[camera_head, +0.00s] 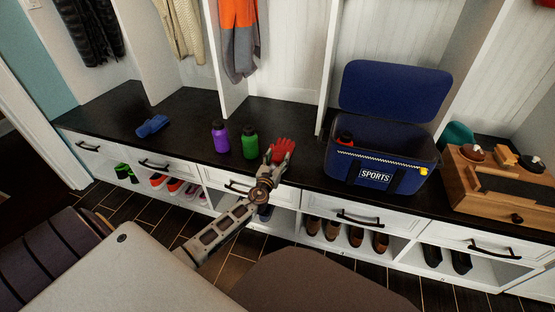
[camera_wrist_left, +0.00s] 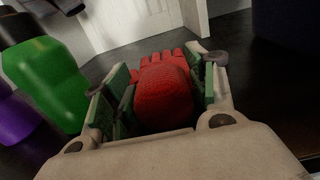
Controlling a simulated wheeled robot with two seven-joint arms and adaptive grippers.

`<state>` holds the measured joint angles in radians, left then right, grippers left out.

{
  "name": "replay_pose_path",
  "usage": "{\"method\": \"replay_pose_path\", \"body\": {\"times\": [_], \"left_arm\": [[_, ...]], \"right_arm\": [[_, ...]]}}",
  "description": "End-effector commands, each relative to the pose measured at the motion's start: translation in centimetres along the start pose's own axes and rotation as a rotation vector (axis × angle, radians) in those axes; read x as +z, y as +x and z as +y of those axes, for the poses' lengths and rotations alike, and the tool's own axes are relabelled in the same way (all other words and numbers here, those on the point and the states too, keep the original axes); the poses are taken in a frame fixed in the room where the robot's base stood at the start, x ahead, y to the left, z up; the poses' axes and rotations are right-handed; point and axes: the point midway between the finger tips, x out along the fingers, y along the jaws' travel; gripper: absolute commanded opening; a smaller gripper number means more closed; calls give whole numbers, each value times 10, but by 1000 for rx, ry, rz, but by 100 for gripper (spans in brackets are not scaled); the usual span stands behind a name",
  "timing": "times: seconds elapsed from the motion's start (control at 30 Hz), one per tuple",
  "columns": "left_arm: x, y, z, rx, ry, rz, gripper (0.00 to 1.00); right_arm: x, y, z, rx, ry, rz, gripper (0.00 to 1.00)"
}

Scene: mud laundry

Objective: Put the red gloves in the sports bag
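The red gloves (camera_head: 283,147) lie on the dark bench top, right of the green bottle; they also show in the left wrist view (camera_wrist_left: 163,92), fingers pointing away from me. My left gripper (camera_head: 278,157) is at the gloves, with its green-padded fingers (camera_wrist_left: 163,95) on either side of them. The fingers are spread, and a narrow dark gap shows beside the left pad; contact at the right pad is unclear. The blue sports bag (camera_head: 377,178) stands open on the bench to the right, its lid (camera_head: 395,90) raised. My right gripper is not in view.
A green bottle (camera_head: 250,143) and a purple bottle (camera_head: 220,138) stand left of the gloves. A blue folded item (camera_head: 152,126) lies farther left. A red item (camera_head: 345,138) shows inside the bag. A wooden box (camera_head: 500,190) stands right of the bag.

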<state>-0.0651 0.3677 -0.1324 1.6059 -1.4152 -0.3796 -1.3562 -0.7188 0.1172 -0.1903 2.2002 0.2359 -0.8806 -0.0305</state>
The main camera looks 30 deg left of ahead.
Motion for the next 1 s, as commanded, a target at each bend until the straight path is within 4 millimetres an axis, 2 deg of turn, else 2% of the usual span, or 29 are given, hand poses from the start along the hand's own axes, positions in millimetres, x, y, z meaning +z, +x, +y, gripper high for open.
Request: {"method": "replay_pose_path", "body": {"times": [0.57, 1.0], "left_arm": [[3, 0, 0, 0, 0, 0, 69], [3, -32, 0, 0, 2, 1, 69]], "right_arm": [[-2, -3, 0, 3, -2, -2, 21], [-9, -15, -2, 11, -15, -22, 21]]}}
